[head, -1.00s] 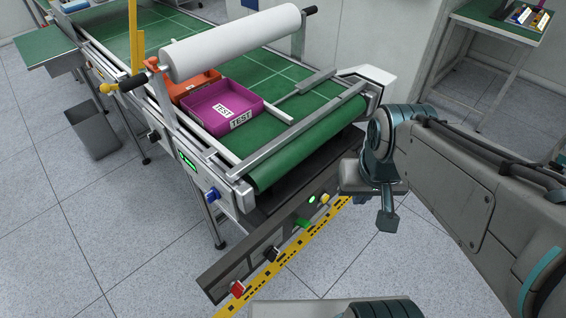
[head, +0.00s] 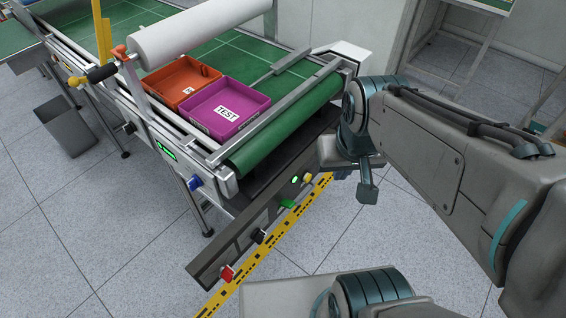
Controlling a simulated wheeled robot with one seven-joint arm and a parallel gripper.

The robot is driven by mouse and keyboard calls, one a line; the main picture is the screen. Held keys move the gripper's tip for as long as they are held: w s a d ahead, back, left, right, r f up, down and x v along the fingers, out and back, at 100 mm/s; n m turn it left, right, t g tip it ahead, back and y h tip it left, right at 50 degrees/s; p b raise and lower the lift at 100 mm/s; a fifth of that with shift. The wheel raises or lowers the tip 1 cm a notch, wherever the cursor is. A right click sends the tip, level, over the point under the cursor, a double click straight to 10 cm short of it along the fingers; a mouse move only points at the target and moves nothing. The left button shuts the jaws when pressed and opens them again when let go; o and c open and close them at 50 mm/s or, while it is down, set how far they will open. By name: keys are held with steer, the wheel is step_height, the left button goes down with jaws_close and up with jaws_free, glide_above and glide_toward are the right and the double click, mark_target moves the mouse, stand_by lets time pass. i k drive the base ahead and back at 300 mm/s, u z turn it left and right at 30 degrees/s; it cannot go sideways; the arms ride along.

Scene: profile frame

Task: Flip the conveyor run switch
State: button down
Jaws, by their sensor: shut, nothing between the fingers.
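The conveyor (head: 302,125) has a green belt and a dark control panel (head: 215,262) along its near end. A blue knob (head: 195,183) sits on the conveyor's side. No readable label tells which is the run switch. My gripper (head: 367,194) is shut and empty, pointing down to the right of the panel, apart from the controls.
A purple tray (head: 250,124) marked TEST and an orange tray (head: 164,93) sit on the belt. A white roll (head: 190,35) spans above it. A grey bin (head: 66,128) stands at left. Yellow floor tape (head: 262,257) runs below the panel; the floor nearby is clear.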

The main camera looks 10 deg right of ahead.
mark_target(287, 203)
steer(key=u, duration=2.7)
steer(key=k, duration=1.45)
steer(key=z, duration=1.2)
